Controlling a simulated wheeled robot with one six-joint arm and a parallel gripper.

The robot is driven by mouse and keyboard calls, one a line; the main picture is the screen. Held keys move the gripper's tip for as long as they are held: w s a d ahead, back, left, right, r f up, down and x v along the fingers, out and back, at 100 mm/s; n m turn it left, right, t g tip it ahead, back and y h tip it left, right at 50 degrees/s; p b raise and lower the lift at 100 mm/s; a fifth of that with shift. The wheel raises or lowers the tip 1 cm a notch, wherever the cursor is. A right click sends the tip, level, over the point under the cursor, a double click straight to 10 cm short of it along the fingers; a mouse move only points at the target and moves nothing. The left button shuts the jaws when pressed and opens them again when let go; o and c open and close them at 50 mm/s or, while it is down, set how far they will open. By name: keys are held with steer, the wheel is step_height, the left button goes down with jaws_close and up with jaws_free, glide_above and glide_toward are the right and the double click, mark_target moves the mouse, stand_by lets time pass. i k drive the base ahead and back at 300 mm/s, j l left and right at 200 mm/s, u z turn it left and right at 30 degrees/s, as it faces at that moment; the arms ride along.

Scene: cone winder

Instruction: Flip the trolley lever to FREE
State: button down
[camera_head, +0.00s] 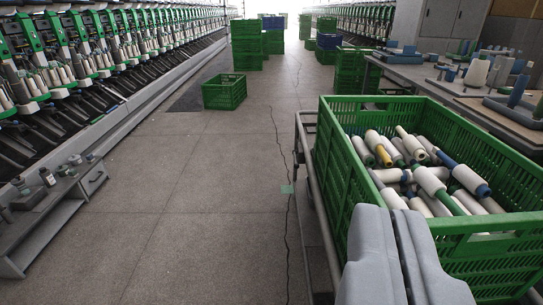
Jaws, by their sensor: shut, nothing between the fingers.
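My gripper (386,212) is in the lower right of the head camera view, its two grey fingers shut together with nothing between them. It is over the near left corner of a large green crate (345,160). The trolley (313,185) shows as a grey metal rail along the left side of that crate. The crate holds several yarn bobbins (430,178) in white, blue, yellow and green. I cannot make out the trolley lever or any FREE marking in this view. My gripper hides part of the crate's near left corner.
Winding machines (90,65) line the left side, with a low grey shelf (60,205) in front. A green crate (224,92) stands on the floor ahead, and stacked crates (247,45) stand farther back. A cluttered table (440,75) is at right. The middle aisle floor is clear.

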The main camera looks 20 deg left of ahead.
mark_target(296, 165)
steer(key=i+j, duration=0.15)
steer(key=j, duration=0.2)
steer(key=i+j, duration=0.15)
steer(key=j, duration=0.15)
steer(key=i+j, duration=0.15)
steer(key=j, duration=0.2)
steer(key=i+j, duration=0.15)
steer(key=j, duration=0.2)
steer(key=i+j+z, duration=0.1)
steer(key=j, duration=0.2)
steer(key=i+j, duration=0.2)
steer(key=j, duration=0.15)
steer(key=i+j, duration=0.1)
steer(key=i, duration=0.55)
steer(key=i+j, duration=0.1)
steer(key=i, duration=0.55)
steer(key=l+z, duration=0.05)
